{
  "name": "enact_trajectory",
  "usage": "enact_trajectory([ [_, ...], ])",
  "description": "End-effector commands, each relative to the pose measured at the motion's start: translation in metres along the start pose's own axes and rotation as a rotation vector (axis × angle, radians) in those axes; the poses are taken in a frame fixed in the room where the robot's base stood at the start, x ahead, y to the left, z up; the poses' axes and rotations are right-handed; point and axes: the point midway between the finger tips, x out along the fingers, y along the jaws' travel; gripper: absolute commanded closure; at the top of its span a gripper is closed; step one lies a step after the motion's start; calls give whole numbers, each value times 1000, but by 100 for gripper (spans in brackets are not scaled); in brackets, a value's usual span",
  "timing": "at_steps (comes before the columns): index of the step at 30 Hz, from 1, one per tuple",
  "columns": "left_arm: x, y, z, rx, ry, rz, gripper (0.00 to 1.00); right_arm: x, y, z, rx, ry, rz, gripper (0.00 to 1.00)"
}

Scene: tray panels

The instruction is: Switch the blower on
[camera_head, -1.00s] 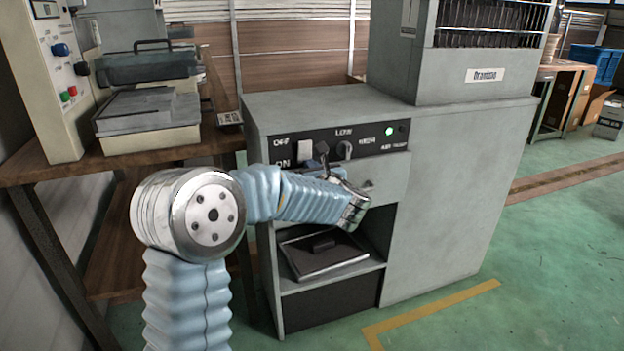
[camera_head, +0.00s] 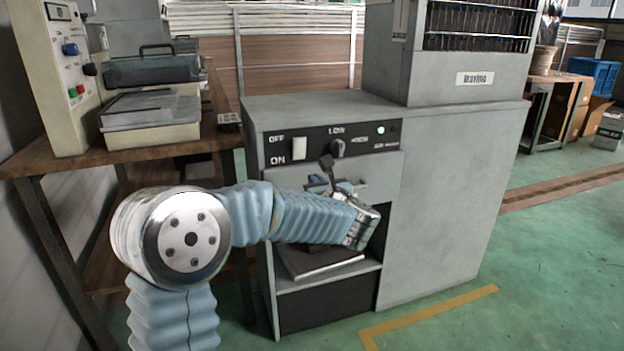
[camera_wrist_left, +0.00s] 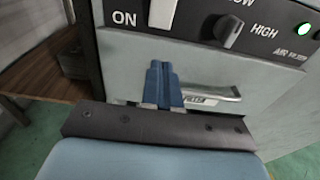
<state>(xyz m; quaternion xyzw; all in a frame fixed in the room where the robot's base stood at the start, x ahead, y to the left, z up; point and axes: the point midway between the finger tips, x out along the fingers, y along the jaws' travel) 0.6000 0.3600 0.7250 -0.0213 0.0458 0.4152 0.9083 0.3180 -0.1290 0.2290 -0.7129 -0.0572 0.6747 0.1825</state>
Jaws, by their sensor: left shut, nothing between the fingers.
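The white rocker switch (camera_head: 299,148) sits between the OFF and ON labels on the dark control panel of the grey cabinet (camera_head: 440,190). Its lower part shows at the top of the left wrist view (camera_wrist_left: 162,13), beside ON. Which way it is tipped I cannot tell. A dark knob (camera_head: 337,148) is to its right, between LOW and HIGH. A green lamp (camera_head: 381,129) is lit. My left gripper (camera_head: 318,179) is below the panel, in front of the drawer; its blue fingers (camera_wrist_left: 160,68) are shut and empty, apart from the switch. My right gripper is not in view.
A drawer handle (camera_wrist_left: 215,95) is just behind and right of the fingers. An open shelf with a dark tray (camera_head: 320,262) is below. A wooden bench (camera_head: 60,160) with instruments stands at the left. Green floor is open at the right.

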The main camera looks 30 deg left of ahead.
Motion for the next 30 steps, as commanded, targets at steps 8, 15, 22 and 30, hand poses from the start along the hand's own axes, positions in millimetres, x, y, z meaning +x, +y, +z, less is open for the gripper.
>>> enact_trajectory([
  [8,-43,0,-13,1,0,-1,100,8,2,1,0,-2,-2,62],
  [15,-55,0,-16,0,0,0,100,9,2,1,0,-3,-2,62],
  [22,-55,0,-15,0,0,0,100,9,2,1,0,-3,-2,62],
  [30,-54,-2,-18,19,0,-6,100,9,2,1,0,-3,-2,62],
])
